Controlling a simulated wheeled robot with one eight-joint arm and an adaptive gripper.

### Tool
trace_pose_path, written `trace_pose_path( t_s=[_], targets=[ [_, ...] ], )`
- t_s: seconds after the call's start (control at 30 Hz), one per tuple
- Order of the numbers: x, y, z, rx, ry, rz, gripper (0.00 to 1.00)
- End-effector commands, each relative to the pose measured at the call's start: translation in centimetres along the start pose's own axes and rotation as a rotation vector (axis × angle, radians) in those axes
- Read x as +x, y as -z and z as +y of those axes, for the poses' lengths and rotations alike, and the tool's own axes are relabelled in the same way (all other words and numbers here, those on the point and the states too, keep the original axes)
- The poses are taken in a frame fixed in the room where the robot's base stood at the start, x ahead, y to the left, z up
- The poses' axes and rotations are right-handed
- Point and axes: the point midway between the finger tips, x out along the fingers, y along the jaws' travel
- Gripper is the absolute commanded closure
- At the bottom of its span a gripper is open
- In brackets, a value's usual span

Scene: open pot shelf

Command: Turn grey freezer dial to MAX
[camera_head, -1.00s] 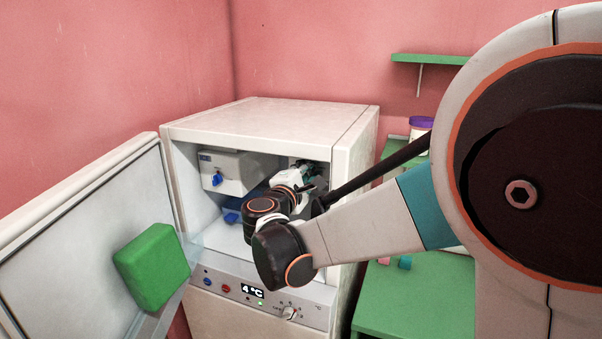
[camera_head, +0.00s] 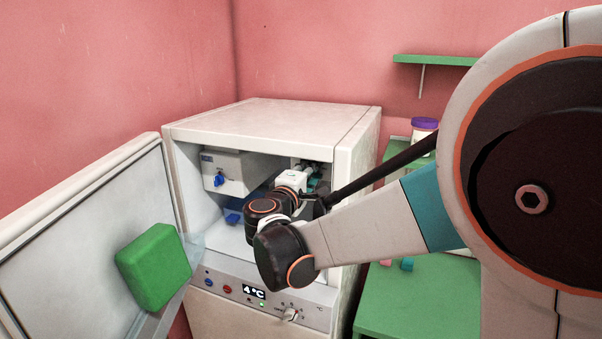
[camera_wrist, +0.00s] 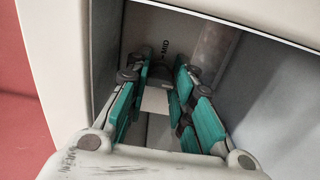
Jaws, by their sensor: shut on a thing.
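The grey freezer dial (camera_wrist: 161,76) shows only in part in the wrist view, between my fingertips on the fridge's inner wall, below the label "MID". My fingers hide most of it, and I cannot read where its pointer stands. My gripper (camera_wrist: 160,86) has teal finger pads and is shut on the dial from both sides. In the head view my gripper (camera_head: 316,178) reaches into the upper right of the open fridge (camera_head: 268,112). The dial is hidden there behind my gripper and wrist.
The fridge door (camera_head: 85,240) stands open at left, with a green block (camera_head: 154,267) in front of it. A white box with a blue knob (camera_head: 219,180) hangs inside. A front panel (camera_head: 225,290) has another dial (camera_head: 290,314). A green shelf (camera_head: 415,300) stands at right.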

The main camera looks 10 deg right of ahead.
Motion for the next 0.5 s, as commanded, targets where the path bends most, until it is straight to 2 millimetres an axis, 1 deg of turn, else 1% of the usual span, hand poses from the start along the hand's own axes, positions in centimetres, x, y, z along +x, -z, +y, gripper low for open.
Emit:
trace_pose_path(
  t_s=[0.07,0.1,0.17,0.5],
  targets=[
    [-0.06,-0.11,-0.17,0.002,0.003,-0.002,1.0],
    [-0.06,-0.12,-0.17,0.002,0.003,-0.002,0.71],
    [-0.05,-0.11,-0.16,0.002,0.003,-0.002,0.58],
    [-0.02,-0.05,-0.07,0.0,0.001,-0.001,0.58]
  ],
)
